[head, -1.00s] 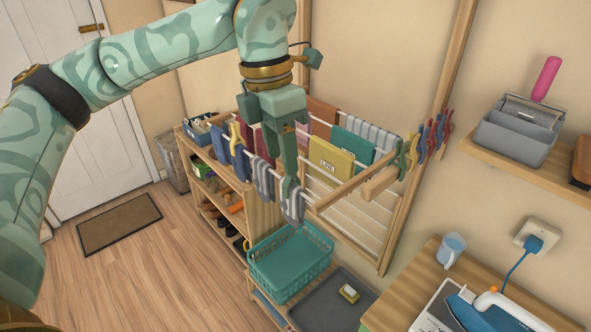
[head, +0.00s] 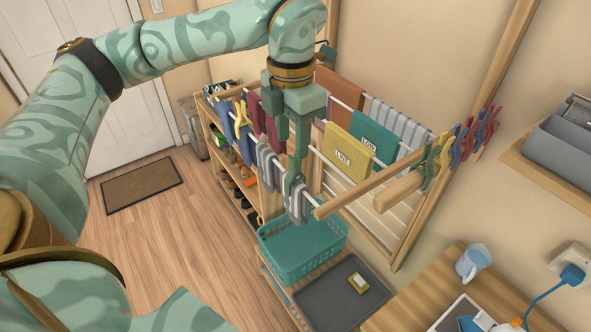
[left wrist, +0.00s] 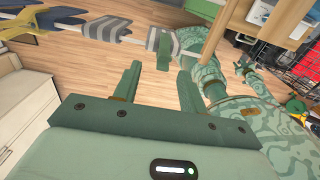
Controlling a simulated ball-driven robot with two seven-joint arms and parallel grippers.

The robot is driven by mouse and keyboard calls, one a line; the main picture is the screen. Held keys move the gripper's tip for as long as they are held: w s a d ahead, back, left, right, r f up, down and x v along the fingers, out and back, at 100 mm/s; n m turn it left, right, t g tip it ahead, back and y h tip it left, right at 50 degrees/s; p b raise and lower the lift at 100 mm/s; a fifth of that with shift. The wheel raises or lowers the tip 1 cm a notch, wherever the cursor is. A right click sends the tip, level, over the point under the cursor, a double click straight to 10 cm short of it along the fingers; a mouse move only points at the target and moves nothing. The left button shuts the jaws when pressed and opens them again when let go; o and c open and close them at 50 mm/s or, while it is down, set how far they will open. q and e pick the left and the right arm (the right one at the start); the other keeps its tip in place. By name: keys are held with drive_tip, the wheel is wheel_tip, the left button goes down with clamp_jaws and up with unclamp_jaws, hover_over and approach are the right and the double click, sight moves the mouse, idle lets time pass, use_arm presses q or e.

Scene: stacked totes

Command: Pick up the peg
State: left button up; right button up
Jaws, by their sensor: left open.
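Several more pegs, green (head: 430,165), yellow, blue (head: 466,143) and red (head: 486,128), are clipped at the rack's right end. I cannot tell which peg is meant. My left gripper (head: 288,170) is open and points down by the grey striped socks (head: 297,207). Nothing shows between its fingers in the left wrist view (left wrist: 158,80).
The wooden drying rack (head: 345,205) holds hanging cloths, including a yellow one (head: 347,157) and a teal one (head: 376,136). A teal basket (head: 300,262) and grey tray (head: 335,293) are below. A shoe shelf stands behind left; open floor (head: 160,235) lies left.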

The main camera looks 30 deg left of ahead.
sight(295, 165)
use_arm(q)
drive_tip(key=shift+w+f, duration=0.1)
drive_tip(key=shift+f, duration=0.75)
drive_tip(key=f, duration=0.3)
drive_tip(key=f+p, duration=0.1)
drive_tip(key=f, duration=0.1)
drive_tip(key=shift+d+f, duration=0.1)
drive_tip(key=shift+d, duration=0.15)
clamp_jaws()
